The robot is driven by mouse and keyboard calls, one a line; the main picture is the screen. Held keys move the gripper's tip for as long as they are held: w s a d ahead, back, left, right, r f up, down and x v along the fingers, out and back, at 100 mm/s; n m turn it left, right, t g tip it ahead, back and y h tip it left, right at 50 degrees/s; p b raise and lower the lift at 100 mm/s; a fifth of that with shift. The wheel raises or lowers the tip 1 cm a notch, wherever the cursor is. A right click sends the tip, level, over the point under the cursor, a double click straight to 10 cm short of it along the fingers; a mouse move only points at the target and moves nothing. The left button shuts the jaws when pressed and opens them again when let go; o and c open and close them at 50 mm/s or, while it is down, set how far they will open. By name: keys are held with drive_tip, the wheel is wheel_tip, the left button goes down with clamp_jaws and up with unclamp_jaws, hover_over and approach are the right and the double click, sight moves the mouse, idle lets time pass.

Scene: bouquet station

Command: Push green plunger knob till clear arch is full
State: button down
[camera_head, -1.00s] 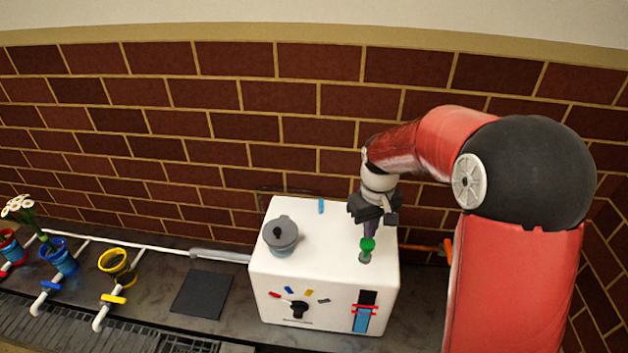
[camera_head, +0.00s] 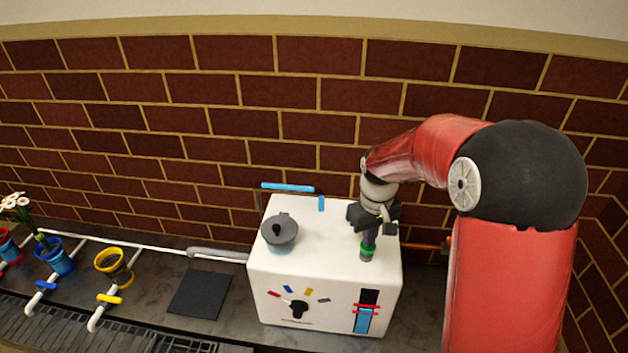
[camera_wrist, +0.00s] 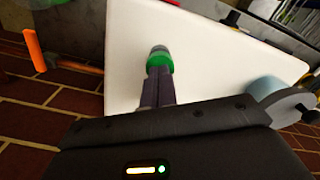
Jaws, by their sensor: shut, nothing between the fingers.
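The green plunger knob (camera_head: 367,254) is on the right of the white box's top (camera_head: 322,237). My gripper (camera_head: 369,244) is shut and points down onto it, with fingertips touching its top. The knob sits low, close to the box. In the wrist view my closed fingers (camera_wrist: 157,84) meet the green knob (camera_wrist: 160,62), partly hiding it. The clear arch rises behind the box; blue fill (camera_head: 288,187) shows along its top bar, and a short blue piece (camera_head: 321,203) shows at the box's back edge. The arch's left leg shows no blue.
A grey lidded pot (camera_head: 280,232) stands on the box's left. The box front has a black selector dial (camera_head: 298,308) with coloured marks and a blue level gauge (camera_head: 363,318). Several coloured pots stand at left, including a yellow one (camera_head: 113,266). A dark mat (camera_head: 200,293) lies empty.

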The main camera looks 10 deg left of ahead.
drive_tip(key=shift+f, duration=0.4)
drive_tip(key=shift+r, duration=0.25)
drive_tip(key=shift+r+p, duration=1.8)
drive_tip(key=shift+r, duration=0.35)
drive_tip(key=shift+f+b, duration=1.5)
drive_tip(key=shift+f, duration=0.8)
drive_tip(key=shift+r, duration=0.1)
drive_tip(key=shift+r+p, duration=1.75)
drive_tip(key=shift+r, duration=0.5)
